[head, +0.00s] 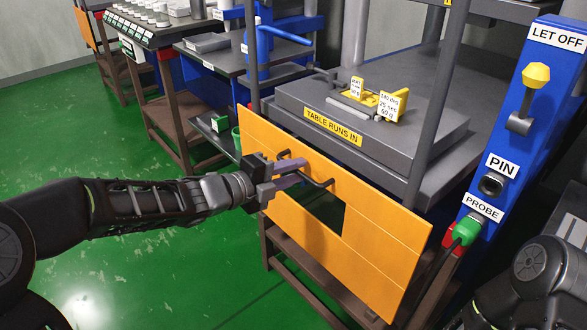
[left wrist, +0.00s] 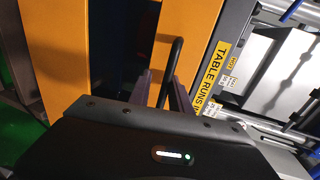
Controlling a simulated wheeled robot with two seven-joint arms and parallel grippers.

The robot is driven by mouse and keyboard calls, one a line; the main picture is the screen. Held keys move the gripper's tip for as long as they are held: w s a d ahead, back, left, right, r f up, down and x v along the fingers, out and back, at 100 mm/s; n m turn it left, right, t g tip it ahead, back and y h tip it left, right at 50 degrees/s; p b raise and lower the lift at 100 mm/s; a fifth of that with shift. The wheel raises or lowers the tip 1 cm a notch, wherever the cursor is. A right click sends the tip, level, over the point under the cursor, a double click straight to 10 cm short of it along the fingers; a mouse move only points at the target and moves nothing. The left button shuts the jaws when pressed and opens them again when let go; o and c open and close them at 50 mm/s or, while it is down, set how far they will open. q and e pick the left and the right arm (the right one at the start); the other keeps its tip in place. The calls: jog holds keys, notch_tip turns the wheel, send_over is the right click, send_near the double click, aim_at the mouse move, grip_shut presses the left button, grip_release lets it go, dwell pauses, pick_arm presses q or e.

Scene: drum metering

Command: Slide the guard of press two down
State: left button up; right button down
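The guard (head: 370,235) is an orange panel with a dark rectangular opening, across the front of the press, its top edge below the TABLE RUNS IN label. A black bar handle (head: 318,180) stands out from its face. In the left wrist view, the guard (left wrist: 62,55) fills the left side, and the handle (left wrist: 172,68) passes between my two finger tips (left wrist: 161,85). The fingers stand apart, with a gap beside the bar; contact with one finger cannot be told. My right gripper is out of view.
The grey press table (head: 440,125) carries yellow blocks with white cards (head: 393,104). A blue post (head: 540,110) at right has a yellow-knobbed lever and a green plug (head: 465,231) at PROBE. Another blue press (head: 262,60) stands behind. Green floor is clear at left.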

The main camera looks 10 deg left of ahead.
pick_arm(q)
jog(key=shift+r, duration=0.1)
dwell(0.5)
jog(key=p+v, duration=0.2)
jog(key=v, duration=0.5)
jog(key=shift+s+a, duration=0.2)
jog(key=shift+s, duration=0.1)
